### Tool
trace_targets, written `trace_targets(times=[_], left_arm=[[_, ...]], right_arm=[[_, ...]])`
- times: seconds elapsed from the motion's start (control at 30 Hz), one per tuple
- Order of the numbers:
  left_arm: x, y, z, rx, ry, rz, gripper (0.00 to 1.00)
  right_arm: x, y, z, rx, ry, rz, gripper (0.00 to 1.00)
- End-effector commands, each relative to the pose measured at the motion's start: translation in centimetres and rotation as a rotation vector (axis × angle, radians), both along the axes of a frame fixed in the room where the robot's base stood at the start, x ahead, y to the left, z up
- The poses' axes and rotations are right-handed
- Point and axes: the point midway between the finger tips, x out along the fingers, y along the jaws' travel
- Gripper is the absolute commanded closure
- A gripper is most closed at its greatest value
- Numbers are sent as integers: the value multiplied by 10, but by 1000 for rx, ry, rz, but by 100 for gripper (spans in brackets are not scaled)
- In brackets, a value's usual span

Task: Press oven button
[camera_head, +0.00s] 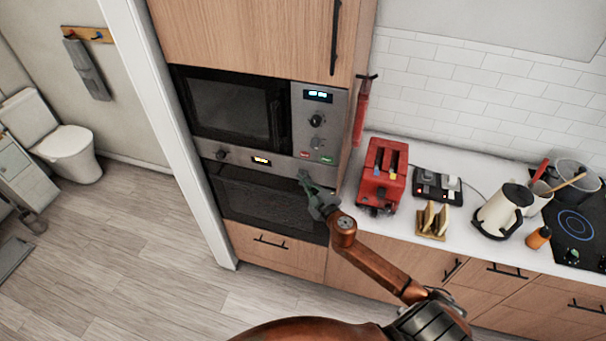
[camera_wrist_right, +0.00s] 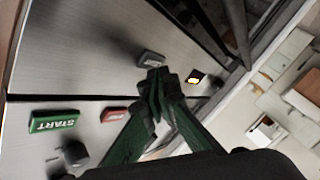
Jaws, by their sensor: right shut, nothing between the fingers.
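The oven (camera_head: 262,192) is built into the tall wood cabinet under a microwave. Its steel control strip carries a lit display (camera_head: 261,160) and a dark knob (camera_head: 222,153). In the wrist view a small grey button (camera_wrist_right: 150,59) sits on this strip, beside the lit display (camera_wrist_right: 195,77). My right gripper (camera_head: 304,178) is in front of the right end of the strip. In the wrist view its fingers (camera_wrist_right: 155,76) are shut and empty, with the tips just by the grey button. I cannot tell whether they touch it. My left gripper is out of view.
The microwave (camera_head: 235,108) above has a green START button (camera_wrist_right: 53,121) and a red button (camera_wrist_right: 113,114) close to the gripper. A red toaster (camera_head: 383,172), toast rack (camera_head: 433,220) and kettle (camera_head: 503,210) stand on the counter to the right.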

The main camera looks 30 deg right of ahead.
Motion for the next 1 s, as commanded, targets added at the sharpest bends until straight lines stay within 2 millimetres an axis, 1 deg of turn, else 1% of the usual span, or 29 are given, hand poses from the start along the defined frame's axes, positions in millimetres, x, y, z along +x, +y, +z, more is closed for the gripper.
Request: trace_targets(times=[0.3, 0.63, 1.0], left_arm=[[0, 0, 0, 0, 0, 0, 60], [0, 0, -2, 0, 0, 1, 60], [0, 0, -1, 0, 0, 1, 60]], right_arm=[[0, 0, 0, 0, 0, 0, 100], [6, -7, 0, 1, -1, 1, 100], [5, -7, 0, 1, 0, -1, 100]])
